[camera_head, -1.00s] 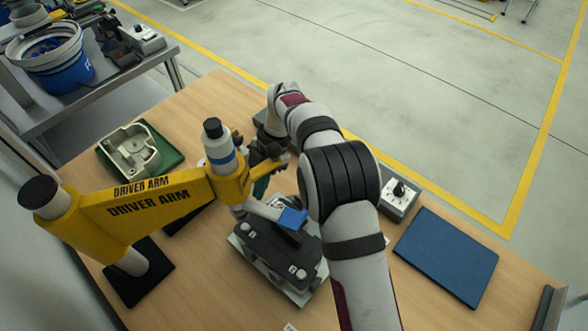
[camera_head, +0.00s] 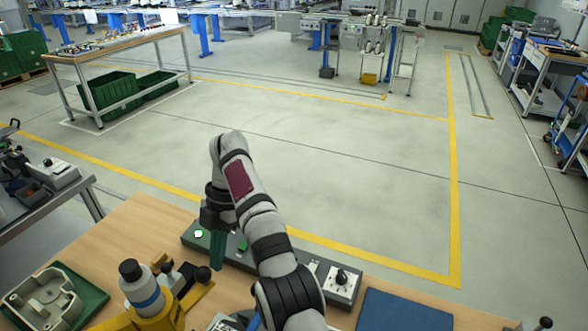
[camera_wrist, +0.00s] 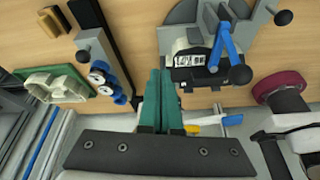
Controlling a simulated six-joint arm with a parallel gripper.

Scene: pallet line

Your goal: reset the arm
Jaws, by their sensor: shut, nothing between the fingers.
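My gripper (camera_head: 217,262) hangs with its teal fingers pointing down, above the back edge of the wooden table, by the grey button box (camera_head: 263,262). In the wrist view the teal fingers (camera_wrist: 161,98) lie together, shut, with nothing held. The yellow driver arm (camera_head: 150,318) is at the lower left in the head view, apart from the gripper. A dark fixture with a blue lever (camera_wrist: 222,50) shows at the top of the wrist view.
A green tray (camera_head: 92,301) with a grey casting (camera_head: 43,299) lies on the left. A black-knobbed box (camera_head: 338,285) and blue mat (camera_head: 405,312) are at the right. The button box has a lit green button. Open floor (camera_head: 330,165) lies beyond the table.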

